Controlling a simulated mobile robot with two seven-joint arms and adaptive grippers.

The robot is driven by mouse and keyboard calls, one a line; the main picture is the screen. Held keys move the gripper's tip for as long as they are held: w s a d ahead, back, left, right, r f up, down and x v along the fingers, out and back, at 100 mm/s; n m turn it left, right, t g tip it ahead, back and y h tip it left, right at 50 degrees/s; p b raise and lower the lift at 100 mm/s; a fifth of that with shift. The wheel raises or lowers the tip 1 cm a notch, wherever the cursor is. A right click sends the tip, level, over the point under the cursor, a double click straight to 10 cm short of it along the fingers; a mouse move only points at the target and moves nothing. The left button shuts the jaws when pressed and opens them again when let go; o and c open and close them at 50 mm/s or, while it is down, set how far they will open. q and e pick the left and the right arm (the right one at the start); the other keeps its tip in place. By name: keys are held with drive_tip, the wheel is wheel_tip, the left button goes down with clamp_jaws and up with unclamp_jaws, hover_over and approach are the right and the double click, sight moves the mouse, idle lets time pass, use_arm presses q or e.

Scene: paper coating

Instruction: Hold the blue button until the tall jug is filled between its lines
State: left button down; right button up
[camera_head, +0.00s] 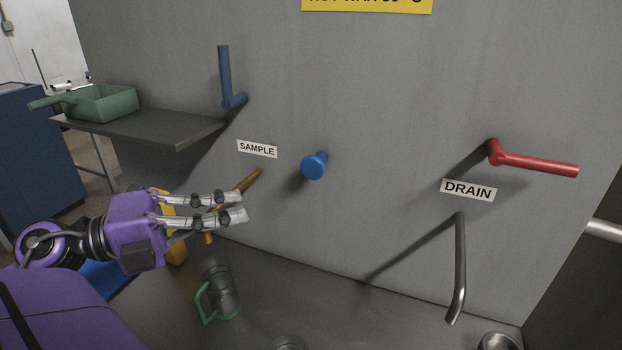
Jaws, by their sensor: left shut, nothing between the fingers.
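The blue button (313,167) is a round knob sticking out of the grey wall, right of the SAMPLE label. A clear jug with a green handle (222,290) stands upright on the grey surface below the brass spout (246,181); I take it for the tall jug. Its lines and fill level cannot be made out. My left gripper (241,206) is shut and empty, in front of the spout, left of and below the button and apart from it. It hides part of the spout. My right gripper is not in view.
A blue lever (225,78) is above the SAMPLE label (257,149). A red lever (536,164) and a bent grey pipe (460,265) are by the DRAIN label (468,190). A shelf (150,133) holds a green tray (105,101). Another vessel (288,343) shows at the bottom edge.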

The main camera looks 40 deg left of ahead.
sight(313, 168)
use_arm(q)
drive_tip(key=w+a+p+x, duration=0.1)
drive_tip(key=a+x, duration=0.1)
drive_tip(key=x, duration=1)
drive_tip(key=shift+w+p, duration=0.4)
drive_tip(key=shift+w, duration=0.15)
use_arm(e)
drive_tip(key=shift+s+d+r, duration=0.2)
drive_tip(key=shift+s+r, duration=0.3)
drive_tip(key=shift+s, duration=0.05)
use_arm(q)
drive_tip(key=shift+r, duration=0.1)
